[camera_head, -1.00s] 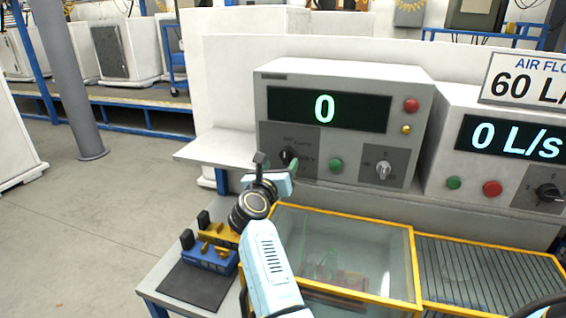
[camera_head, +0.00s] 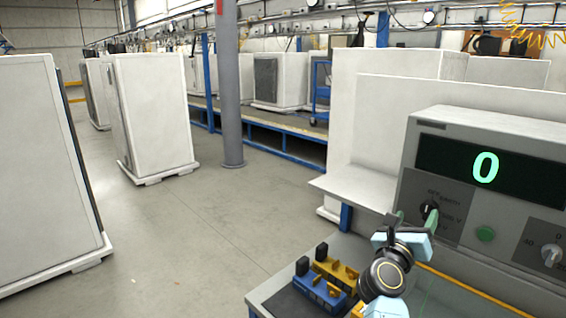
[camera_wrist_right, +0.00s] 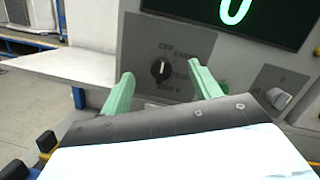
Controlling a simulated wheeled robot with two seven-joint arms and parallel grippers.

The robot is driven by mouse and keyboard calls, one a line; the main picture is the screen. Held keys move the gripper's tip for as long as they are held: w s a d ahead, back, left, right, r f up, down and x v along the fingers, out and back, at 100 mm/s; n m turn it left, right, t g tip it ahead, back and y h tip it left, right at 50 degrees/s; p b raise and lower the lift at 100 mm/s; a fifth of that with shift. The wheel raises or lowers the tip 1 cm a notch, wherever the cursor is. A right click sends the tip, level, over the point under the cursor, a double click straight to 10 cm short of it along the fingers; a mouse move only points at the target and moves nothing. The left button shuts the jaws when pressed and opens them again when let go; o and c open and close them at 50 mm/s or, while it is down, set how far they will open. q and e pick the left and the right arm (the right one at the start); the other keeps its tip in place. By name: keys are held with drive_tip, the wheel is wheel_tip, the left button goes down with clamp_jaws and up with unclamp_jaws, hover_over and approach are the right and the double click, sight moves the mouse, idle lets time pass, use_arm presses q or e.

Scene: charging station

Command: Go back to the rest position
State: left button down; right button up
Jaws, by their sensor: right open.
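My right gripper (camera_head: 416,218) is at the lower right of the head view, in front of the grey meter box (camera_head: 500,130). Its green fingers are open and empty in the right wrist view (camera_wrist_right: 158,82). Between and beyond them is the black rotary knob (camera_wrist_right: 160,69) on the meter's dark panel. The knob also shows in the head view (camera_head: 430,208), close behind the fingertips. The meter's display (camera_head: 487,167) reads 0. My left gripper is not in view.
A blue holder (camera_head: 320,293) and a yellow one (camera_head: 338,272) stand on the table below my right gripper. A white ledge (camera_head: 365,192) juts out left of the meter. White cabinets (camera_head: 150,115) and a grey pillar (camera_head: 229,80) stand beyond open floor.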

drive_tip(key=s+a+f+n+t+y, duration=0.2)
drive_tip(key=s+a+n+y, duration=0.2)
drive_tip(key=a+n+y, duration=0.7)
drive_tip(key=s+a+f+n+t+y, duration=0.2)
drive_tip(key=s+f+n+t+y, duration=0.3)
drive_tip(key=n, duration=1.1)
drive_tip(key=s+a+f+n+g+y, duration=0.35)
drive_tip(key=s+f+n+g, duration=0.2)
drive_tip(key=n+g, duration=0.2)
drive_tip(key=s+d+f+n+g+h, duration=0.2)
drive_tip(key=s+f+g, duration=0.2)
drive_tip(key=s, duration=0.4)
drive_tip(key=s+d+f+n+g+h, duration=0.2)
drive_tip(key=s+f+n+g, duration=0.1)
drive_tip(key=s, duration=0.4)
drive_tip(key=s+d+f+n+g+h, duration=0.2)
drive_tip(key=s+f+g, duration=0.2)
drive_tip(key=s, duration=0.4)
wheel_tip(320, 180, down, 30)
drive_tip(key=s+b, duration=0.1)
drive_tip(key=b, duration=0.4)
drive_tip(key=s+d+f+g+b, duration=0.2)
drive_tip(key=s+f+b, duration=0.2)
drive_tip(key=s+f, duration=1.2)
wheel_tip(320, 180, down, 3)
drive_tip(key=shift+s+d+f+b, duration=0.2)
drive_tip(key=shift+s+d+b, duration=0.1)
drive_tip(key=shift+s, duration=0.05)
